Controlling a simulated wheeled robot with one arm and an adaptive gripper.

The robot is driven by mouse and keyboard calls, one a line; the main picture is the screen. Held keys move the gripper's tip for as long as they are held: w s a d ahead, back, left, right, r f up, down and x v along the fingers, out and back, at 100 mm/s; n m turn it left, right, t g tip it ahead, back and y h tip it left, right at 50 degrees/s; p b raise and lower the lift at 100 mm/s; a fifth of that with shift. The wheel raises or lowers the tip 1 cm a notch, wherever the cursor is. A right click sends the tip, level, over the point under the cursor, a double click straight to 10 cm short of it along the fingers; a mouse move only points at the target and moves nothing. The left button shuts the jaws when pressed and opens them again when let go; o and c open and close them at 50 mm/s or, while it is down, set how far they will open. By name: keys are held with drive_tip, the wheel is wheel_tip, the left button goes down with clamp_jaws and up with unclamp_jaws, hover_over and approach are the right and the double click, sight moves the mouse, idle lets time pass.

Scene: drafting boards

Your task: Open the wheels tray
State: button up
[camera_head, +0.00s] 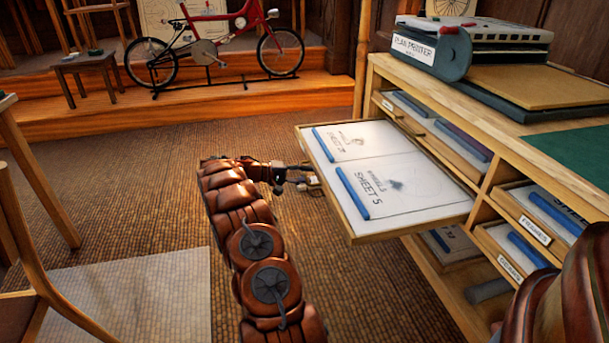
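The wheels tray (408,226) is slid far out of the wooden cabinet (375,82). Two sheets lie in it, one marked "Wheels Sheet 5" (400,183) and another (361,140) behind it, each with a blue strip along its left side. My gripper (312,181) is at the middle of the tray's outer left edge, touching or very close to it. The gripper is small and dark here, and its fingers are partly lost against the tray edge, so I cannot tell whether it is shut on a handle.
Other trays, one labelled "Frames" (535,230), sit inside the cabinet. A plan printer (430,48) stands on top. A red bicycle (215,40) stands on a step behind. A chair (35,262) is at left.

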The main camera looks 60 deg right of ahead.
drive_tip(key=v, duration=1.2)
idle(0.5)
drive_tip(key=s+a+r+n+t+y+p, duration=0.1)
drive_tip(key=a+r+n+t+p, duration=0.1)
drive_tip(key=a+r+p, duration=0.65)
drive_tip(key=s+a+r+n+t+y+p, duration=0.1)
drive_tip(key=a+r+p, duration=0.35)
drive_tip(key=r, duration=0.65)
drive_tip(key=s+a+r+n+t+y+p, duration=0.1)
drive_tip(key=a+r+n+t+p, duration=0.1)
drive_tip(key=a+r+p, duration=0.5)
drive_tip(key=s+a+r+n+t+y+p, duration=0.1)
drive_tip(key=s+a+r+y+p, duration=0.1)
drive_tip(key=s+a+r+p, duration=0.5)
drive_tip(key=s+a+r+n+t+y+p, duration=0.2)
drive_tip(key=s+a+r+p, duration=0.5)
drive_tip(key=a, duration=0.9)
drive_tip(key=s+a+r+n+t+y+p, duration=0.1)
drive_tip(key=s+a+r+y+p, duration=0.2)
drive_tip(key=s+a+r+p, duration=0.4)
drive_tip(key=s+a+r, duration=0.2)
drive_tip(key=s+a, duration=0.2)
drive_tip(key=a, duration=0.1)
drive_tip(key=shift+a+r+n+t, duration=0.2)
drive_tip(key=shift+n+t, duration=0.1)
drive_tip(key=shift+t, duration=0.1)
